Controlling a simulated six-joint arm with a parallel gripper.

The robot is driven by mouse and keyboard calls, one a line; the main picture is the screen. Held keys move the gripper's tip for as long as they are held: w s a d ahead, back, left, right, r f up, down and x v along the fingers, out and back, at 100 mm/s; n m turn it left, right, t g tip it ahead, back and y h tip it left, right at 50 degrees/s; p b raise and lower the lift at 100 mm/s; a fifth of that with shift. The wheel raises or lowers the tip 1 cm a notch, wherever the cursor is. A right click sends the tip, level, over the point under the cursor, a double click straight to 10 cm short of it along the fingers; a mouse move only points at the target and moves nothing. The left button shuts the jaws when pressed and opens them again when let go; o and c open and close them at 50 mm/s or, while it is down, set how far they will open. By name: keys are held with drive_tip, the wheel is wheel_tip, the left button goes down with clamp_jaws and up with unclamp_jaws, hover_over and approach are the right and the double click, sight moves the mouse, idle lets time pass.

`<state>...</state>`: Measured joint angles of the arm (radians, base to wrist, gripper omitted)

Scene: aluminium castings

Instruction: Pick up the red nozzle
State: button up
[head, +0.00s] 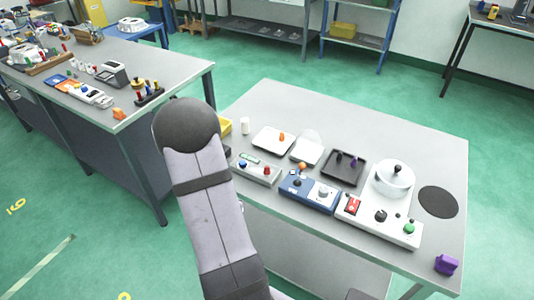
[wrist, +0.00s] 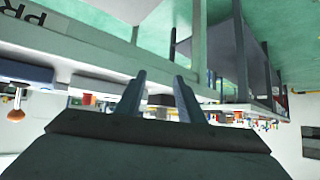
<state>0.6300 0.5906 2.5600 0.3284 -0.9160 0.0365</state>
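My gripper (wrist: 159,76) shows in the wrist view, its two fingers apart and nothing between them. It is hidden in the head view. I cannot tell for certain which thing is the red nozzle. In the head view a small red piece (head: 267,171) stands on the right of a pale control box on the near table. An orange-red piece (head: 282,137) stands on a white tray (head: 262,140) behind it. In the wrist view a small red thing (wrist: 88,98) shows left of the fingers, too small to identify.
The near table (head: 430,160) also holds a blue box (head: 300,189), a black tray (head: 346,178), a white scale-like device (head: 393,180) and a purple block (head: 446,265). My arm covers the table's left edge. A crowded bench (head: 180,66) stands at left.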

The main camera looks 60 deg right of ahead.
drive_tip(key=s+d+r+m+h+p, duration=0.1)
drive_tip(key=s+d+r+h+p, duration=0.15)
drive_tip(key=s+d+r, duration=0.2)
drive_tip(key=m+g+h, duration=0.2)
approach(266, 168)
drive_tip(key=shift+w+d+f+p, duration=0.1)
drive_tip(key=shift+d+p, duration=0.15)
drive_tip(key=shift+d, duration=0.1)
drive_tip(key=shift+w+d+f+p, duration=0.1)
drive_tip(key=shift+d+p, duration=0.1)
drive_tip(key=shift+d, duration=0.15)
drive_tip(key=shift+b+x, duration=1)
drive_tip(key=shift+b, duration=0.1)
drive_tip(key=shift+w, duration=0.1)
drive_tip(key=shift+d, duration=0.15)
drive_tip(key=shift+d+f+p, duration=0.2)
drive_tip(key=shift+d+p, duration=0.35)
drive_tip(key=shift+p, duration=0.1)
drive_tip(key=shift+p+x, duration=0.65)
drive_tip(key=shift+x, duration=1.25)
drive_tip(key=shift+a+f, duration=0.1)
